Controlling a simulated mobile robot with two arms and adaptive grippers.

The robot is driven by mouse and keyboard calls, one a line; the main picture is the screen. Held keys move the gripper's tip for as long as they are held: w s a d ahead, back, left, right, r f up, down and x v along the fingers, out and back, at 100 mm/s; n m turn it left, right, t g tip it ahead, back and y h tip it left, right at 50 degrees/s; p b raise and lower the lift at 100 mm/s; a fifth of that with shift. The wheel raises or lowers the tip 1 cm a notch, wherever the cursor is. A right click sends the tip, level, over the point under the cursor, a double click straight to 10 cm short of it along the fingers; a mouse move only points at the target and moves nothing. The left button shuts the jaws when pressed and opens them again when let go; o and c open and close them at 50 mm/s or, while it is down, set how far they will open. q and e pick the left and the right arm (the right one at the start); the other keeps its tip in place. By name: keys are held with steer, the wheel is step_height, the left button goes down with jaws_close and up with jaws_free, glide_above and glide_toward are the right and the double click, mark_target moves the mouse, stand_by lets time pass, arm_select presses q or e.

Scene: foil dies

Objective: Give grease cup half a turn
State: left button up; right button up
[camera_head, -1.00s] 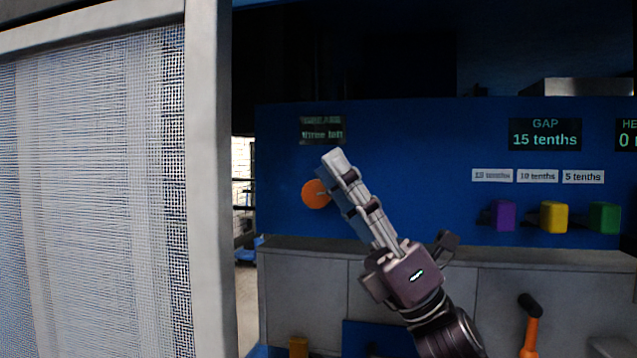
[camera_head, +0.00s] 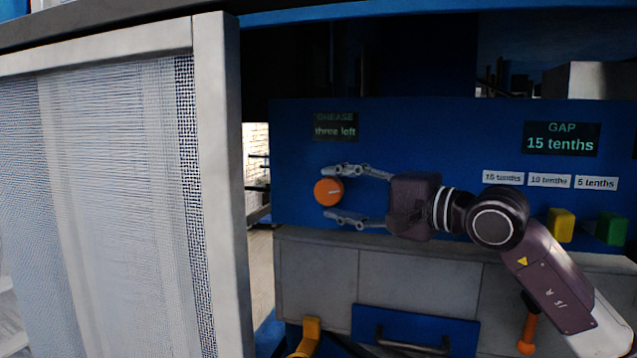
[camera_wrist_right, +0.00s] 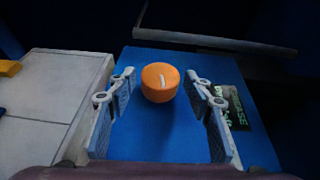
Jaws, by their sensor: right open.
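The grease cup is an orange round knob (camera_head: 328,191) with a pale pointer mark, on the blue panel below a display reading "GREASE three left" (camera_head: 335,127). My right gripper (camera_head: 342,194) is open, with one finger above and one below the knob in the head view. In the right wrist view the orange knob (camera_wrist_right: 160,82) sits between and a little beyond the two open fingers (camera_wrist_right: 163,92), with gaps on both sides. My left gripper is not in view.
A white-framed mesh screen (camera_head: 215,180) stands close on the left. A GAP display (camera_head: 562,138) reads "15 tenths", above small labels and yellow (camera_head: 561,226) and green (camera_head: 611,229) blocks. An orange-handled lever (camera_head: 527,330) is lower right. Grey cabinet fronts (camera_head: 410,275) lie below the panel.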

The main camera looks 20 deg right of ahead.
steer(key=p+x, duration=0.4)
steer(key=x, duration=0.4)
steer(key=shift+p, duration=0.35)
steer(key=shift+c, duration=0.6)
steer(key=c, duration=0.7)
steer(key=shift+a+f, duration=0.15)
steer(key=c, duration=0.4)
